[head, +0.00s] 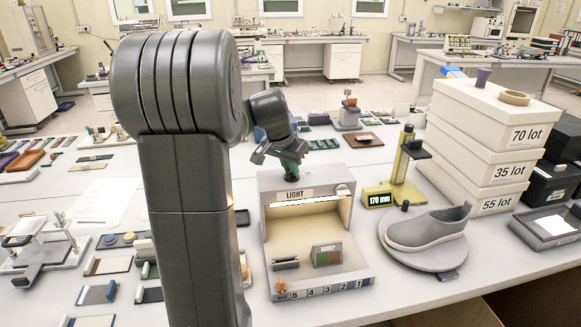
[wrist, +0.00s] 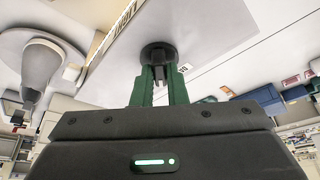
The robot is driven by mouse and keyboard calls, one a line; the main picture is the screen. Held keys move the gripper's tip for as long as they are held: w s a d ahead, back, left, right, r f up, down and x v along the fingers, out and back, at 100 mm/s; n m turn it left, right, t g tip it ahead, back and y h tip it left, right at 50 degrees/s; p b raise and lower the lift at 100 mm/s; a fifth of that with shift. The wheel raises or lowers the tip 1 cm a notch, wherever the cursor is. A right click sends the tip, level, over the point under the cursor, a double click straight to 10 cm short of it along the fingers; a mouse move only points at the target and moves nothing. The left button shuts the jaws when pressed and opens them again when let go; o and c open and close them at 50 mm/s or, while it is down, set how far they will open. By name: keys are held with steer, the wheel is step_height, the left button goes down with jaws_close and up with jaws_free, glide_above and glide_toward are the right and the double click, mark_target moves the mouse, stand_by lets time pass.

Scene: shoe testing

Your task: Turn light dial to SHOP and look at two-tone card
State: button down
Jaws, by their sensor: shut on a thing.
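The light box (head: 367,273) stands on the table, with a "LIGHT" label on its upper front and a lit strip under its roof. The two-tone card (head: 327,255), green and reddish-brown, stands inside it. My gripper (head: 290,165) is above the back of the box's roof, pointing down. In the wrist view, the green fingers of my gripper (wrist: 158,78) are shut on the dark round light dial (wrist: 158,53). Small lettering beside the dial is partly covered and too small to read, so its setting cannot be told.
A grey shoe (head: 428,228) sits on a round stand right of the box. A height gauge (head: 402,165) reading "170 mm" is behind it. Stacked lot boxes (head: 485,150) stand at right. Numbered marks and a small orange knob (head: 281,286) line the box's front edge.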

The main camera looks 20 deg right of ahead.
steer(key=shift+w+f+m+g+b, duration=0.15)
steer(key=shift+m+g+b, duration=0.25)
steer(key=shift+m+b, duration=0.45)
steer(key=shift+m+g+h, duration=0.3)
steer(key=shift+m, duration=0.55)
steer(key=c, duration=1.4)
jaws_free()
steer(key=shift+c, duration=0.2)
steer(key=shift+r, duration=0.25)
steer(key=b+v, duration=0.1)
steer(key=v, duration=1.2)
steer(key=shift+a+r, duration=0.15)
steer(key=shift+r, duration=0.15)
steer(key=shift+f, duration=0.15)
